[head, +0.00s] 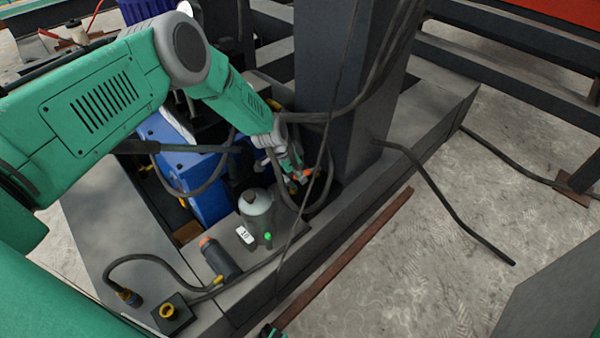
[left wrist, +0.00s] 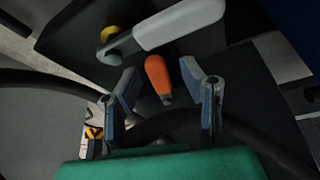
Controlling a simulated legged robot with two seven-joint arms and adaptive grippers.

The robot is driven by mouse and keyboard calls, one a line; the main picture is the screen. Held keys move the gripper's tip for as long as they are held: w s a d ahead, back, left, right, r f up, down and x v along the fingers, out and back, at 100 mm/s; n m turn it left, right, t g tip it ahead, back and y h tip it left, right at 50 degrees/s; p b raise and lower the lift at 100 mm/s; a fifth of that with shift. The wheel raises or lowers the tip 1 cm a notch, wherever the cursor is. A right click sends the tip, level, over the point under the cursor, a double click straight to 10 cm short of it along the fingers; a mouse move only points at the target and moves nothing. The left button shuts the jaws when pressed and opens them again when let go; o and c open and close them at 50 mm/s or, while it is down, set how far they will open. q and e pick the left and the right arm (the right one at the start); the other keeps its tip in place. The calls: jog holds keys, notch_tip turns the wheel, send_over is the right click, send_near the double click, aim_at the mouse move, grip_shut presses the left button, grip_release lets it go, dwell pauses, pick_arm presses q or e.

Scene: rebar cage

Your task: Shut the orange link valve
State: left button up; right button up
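The orange valve handle (left wrist: 157,79) shows in the left wrist view as a short, rounded orange lever with a dark lower end. It appears between the two blue-grey fingers of my left gripper (left wrist: 165,88), with visible gaps on both sides. The fingers are apart and not closed on it. In the head view my left gripper (head: 295,166) reaches down beside the dark column, close to a small orange part (head: 305,173). The valve body is mostly hidden there.
A white lever (left wrist: 180,24) with a yellow pivot lies just beyond the orange handle. Dark cables loop around the thick column (head: 335,90). A grey bottle (head: 257,212), a white tag marked 10 (head: 245,235) and an orange-capped cylinder (head: 220,257) are nearby. Concrete floor lies right.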

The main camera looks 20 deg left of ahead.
pick_arm(q)
jog(key=shift+w+d+r, duration=0.1)
jog(key=shift+r, duration=0.2)
notch_tip(320, 180, up, 9)
jog(key=shift+r, duration=0.15)
dwell(0.3)
